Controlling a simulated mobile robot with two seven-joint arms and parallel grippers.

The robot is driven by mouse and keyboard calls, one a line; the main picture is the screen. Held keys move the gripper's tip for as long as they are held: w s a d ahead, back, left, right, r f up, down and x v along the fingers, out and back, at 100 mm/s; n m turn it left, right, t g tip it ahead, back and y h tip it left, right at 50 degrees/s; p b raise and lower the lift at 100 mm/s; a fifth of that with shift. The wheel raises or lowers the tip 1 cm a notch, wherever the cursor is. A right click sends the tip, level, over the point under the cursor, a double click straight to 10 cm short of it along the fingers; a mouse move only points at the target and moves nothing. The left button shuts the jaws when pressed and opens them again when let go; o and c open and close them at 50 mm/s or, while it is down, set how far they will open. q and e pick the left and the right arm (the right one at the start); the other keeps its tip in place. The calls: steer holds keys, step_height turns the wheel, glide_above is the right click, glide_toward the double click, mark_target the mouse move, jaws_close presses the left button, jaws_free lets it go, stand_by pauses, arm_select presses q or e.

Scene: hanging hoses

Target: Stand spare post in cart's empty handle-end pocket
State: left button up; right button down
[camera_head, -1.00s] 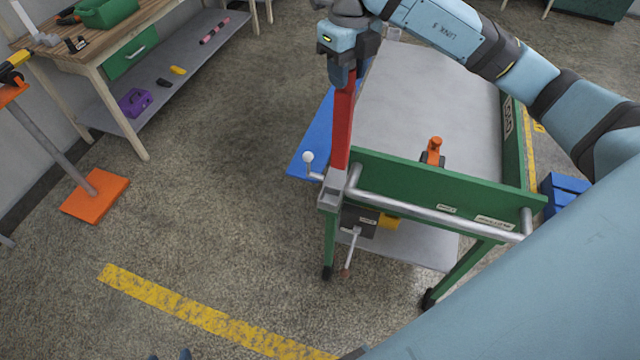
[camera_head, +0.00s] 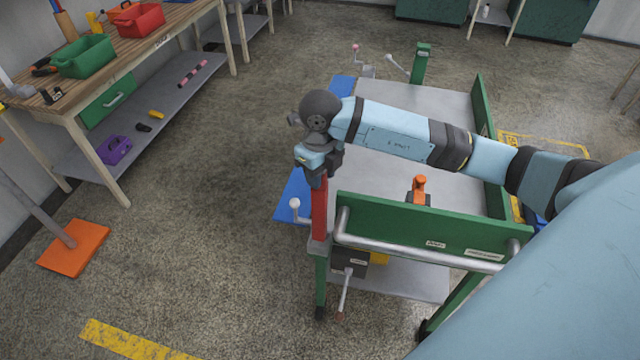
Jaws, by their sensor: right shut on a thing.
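The red spare post (camera_head: 319,212) stands about upright at the near left corner of the cart. Its lower end meets the grey corner pocket (camera_head: 319,246) beside the handle; I cannot tell how deep it sits. My right gripper (camera_head: 317,178) is shut on the top of the post. The cart (camera_head: 425,225) has a grey deck, green end boards and a silver handle (camera_head: 420,250) at its near end. A short green post (camera_head: 421,62) stands at its far end. My left gripper is not in view.
A white-knobbed crank (camera_head: 296,207) sticks out just left of the pocket. An orange-topped tool (camera_head: 419,190) stands on the deck behind the near board. A workbench (camera_head: 150,45) is at the left, with an orange floor base (camera_head: 74,248) nearby. The floor between is clear.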

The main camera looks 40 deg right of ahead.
glide_above(320, 208)
steer(key=w+d, duration=0.1)
steer(key=w, duration=0.1)
steer(key=f, duration=0.4)
steer(key=shift+s+f+p, duration=0.25)
steer(key=shift+p, duration=0.15)
steer(key=shift+f, duration=0.25)
steer(key=c, duration=0.8)
jaws_free()
steer(key=shift+r, duration=0.1)
